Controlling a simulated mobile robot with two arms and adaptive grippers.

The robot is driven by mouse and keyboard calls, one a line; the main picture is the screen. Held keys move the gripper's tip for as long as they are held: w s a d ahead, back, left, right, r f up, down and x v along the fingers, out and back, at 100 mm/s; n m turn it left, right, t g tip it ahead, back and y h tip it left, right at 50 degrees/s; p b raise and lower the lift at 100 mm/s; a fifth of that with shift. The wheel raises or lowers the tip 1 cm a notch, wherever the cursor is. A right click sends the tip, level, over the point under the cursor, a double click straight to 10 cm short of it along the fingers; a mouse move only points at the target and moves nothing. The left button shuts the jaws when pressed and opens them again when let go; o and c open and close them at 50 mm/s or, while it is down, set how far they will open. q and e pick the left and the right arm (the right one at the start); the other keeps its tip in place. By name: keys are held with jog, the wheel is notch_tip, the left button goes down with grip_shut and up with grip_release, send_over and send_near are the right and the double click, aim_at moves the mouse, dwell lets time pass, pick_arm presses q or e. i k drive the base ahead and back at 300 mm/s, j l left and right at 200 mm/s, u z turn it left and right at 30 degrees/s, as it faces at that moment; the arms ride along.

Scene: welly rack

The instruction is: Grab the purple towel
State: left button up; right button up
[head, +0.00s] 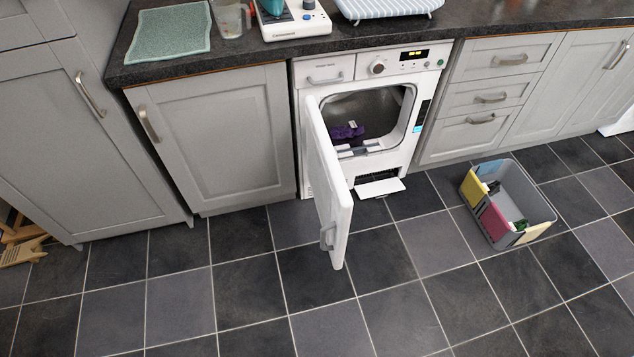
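The purple towel (346,131) lies crumpled low inside the drum of a white front-loading machine (362,65). Only part of it shows behind the door opening's lower edge, with a small pale patch just above it. The machine's door (327,180) stands wide open, swung out toward me on the left side of the opening. Neither of my grippers is in the head view.
A small white flap (380,188) sticks out at the machine's foot. A grey bin with coloured panels (508,203) stands on the floor to the right. A green cloth (170,45) lies on the countertop. The tiled floor in front is clear.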

aim_at(338, 132)
jog(key=i+l, duration=0.1)
jog(key=l, duration=0.35)
jog(key=i+l, duration=0.15)
jog(key=l, duration=0.25)
jog(key=i+l, duration=0.1)
jog(key=l, duration=0.35)
jog(key=i+l, duration=0.15)
jog(key=l, duration=0.3)
jog(key=i+l, duration=0.1)
jog(key=l, duration=0.3)
